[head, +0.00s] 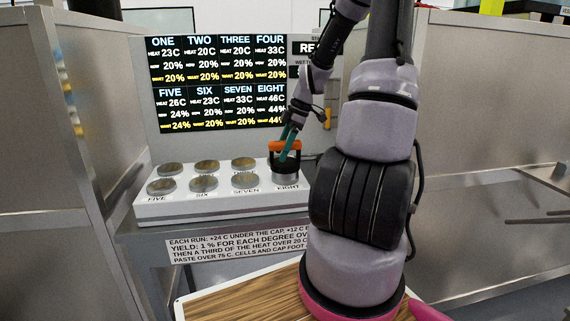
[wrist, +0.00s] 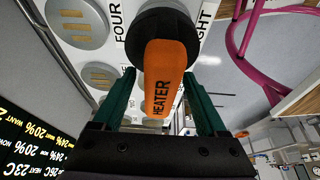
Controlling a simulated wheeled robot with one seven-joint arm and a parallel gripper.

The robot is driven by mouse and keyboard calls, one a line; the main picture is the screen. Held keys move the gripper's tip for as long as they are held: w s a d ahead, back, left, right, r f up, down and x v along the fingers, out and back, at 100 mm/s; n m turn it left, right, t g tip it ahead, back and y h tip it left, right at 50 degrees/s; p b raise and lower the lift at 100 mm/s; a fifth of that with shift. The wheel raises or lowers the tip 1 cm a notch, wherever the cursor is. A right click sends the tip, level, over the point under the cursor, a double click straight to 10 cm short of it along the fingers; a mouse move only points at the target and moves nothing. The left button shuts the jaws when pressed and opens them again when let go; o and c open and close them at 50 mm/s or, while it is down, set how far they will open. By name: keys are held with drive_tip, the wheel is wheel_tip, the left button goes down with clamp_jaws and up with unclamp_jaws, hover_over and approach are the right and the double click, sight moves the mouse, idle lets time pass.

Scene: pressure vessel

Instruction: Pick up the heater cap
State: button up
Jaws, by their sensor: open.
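The heater cap (head: 285,169) has a dark round body and an orange handle. It sits upright on the cell marked EIGHT, at the right end of the front row. In the wrist view its orange handle (wrist: 166,78), lettered HEATER, lies between my green fingers, with the dark round body beyond. My gripper (wrist: 160,76) is open, one finger on each side of the handle, with a visible gap on the right side. In the head view my gripper (head: 290,137) comes down on the cap from above. The cell under the cap is hidden.
A white stepped block (head: 210,208) carries two rows of round metal-topped cells. A black display (head: 216,84) stands behind it; EIGHT reads 46C, now 44%, want 44%. A wooden-topped table (head: 235,303) is in front. Grey panels (head: 60,150) stand on both sides.

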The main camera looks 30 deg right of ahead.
drive_tip(key=shift+a+f, duration=0.2)
drive_tip(key=shift+f, duration=0.4)
clamp_jaws()
drive_tip(key=shift+w, duration=0.1)
idle(0.9)
